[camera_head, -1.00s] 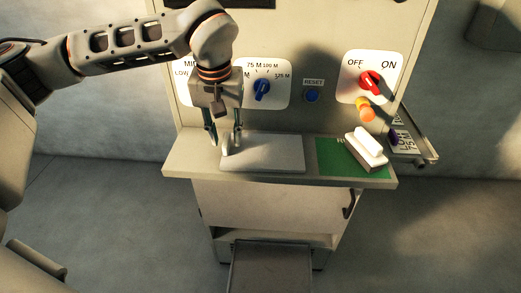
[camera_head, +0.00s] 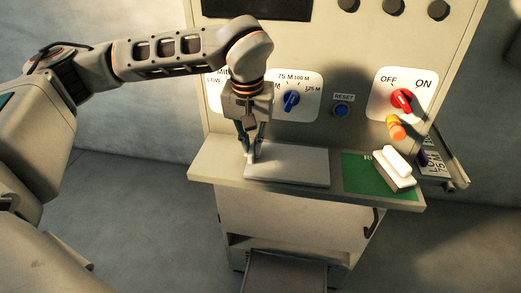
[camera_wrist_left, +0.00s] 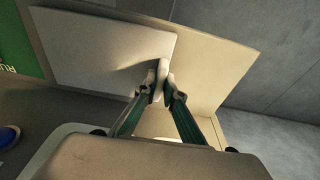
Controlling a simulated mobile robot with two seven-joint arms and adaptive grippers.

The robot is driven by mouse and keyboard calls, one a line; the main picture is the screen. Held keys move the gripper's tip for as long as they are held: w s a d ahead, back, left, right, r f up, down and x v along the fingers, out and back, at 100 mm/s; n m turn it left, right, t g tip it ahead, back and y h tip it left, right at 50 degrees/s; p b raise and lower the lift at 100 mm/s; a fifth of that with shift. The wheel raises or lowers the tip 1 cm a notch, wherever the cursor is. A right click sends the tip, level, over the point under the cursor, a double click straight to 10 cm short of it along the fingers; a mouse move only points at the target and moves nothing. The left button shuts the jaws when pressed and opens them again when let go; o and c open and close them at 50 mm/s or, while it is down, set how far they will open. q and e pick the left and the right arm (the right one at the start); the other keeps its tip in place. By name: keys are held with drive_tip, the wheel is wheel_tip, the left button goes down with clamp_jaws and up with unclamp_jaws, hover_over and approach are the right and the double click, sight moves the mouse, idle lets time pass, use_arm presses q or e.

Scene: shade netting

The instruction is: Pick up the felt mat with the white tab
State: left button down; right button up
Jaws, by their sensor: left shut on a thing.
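The felt mat (camera_head: 290,168) is a flat pale grey rectangle lying on the shelf of the cabinet; it also fills the upper left of the left wrist view (camera_wrist_left: 95,50). My left gripper (camera_head: 250,155) points down at the mat's left edge. In the left wrist view its fingers (camera_wrist_left: 160,85) are together at that edge, shut on the mat. The white tab cannot be told apart from the pale fingertips there. The mat looks flat on the shelf. My right gripper is not in view.
A green panel (camera_head: 357,180) with a white handled block (camera_head: 396,168) lies right of the mat. Behind stand a blue dial (camera_head: 291,101), a blue reset button (camera_head: 341,110) and a red switch (camera_head: 402,99). An orange knob (camera_head: 396,127) sticks out below the switch.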

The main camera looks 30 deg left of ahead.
use_arm(q)
drive_tip(key=r, duration=0.7)
drive_tip(key=shift+s+d, duration=0.1)
drive_tip(key=shift+s, duration=0.3)
drive_tip(key=s+d+b, duration=0.1)
drive_tip(key=s+d, duration=0.1)
drive_tip(key=s, duration=0.7)
drive_tip(key=s+d+b, duration=0.2)
drive_tip(key=s, duration=0.7)
drive_tip(key=shift+s+d+f, duration=0.15)
drive_tip(key=shift+s+d, duration=0.1)
drive_tip(key=shift+d, duration=0.15)
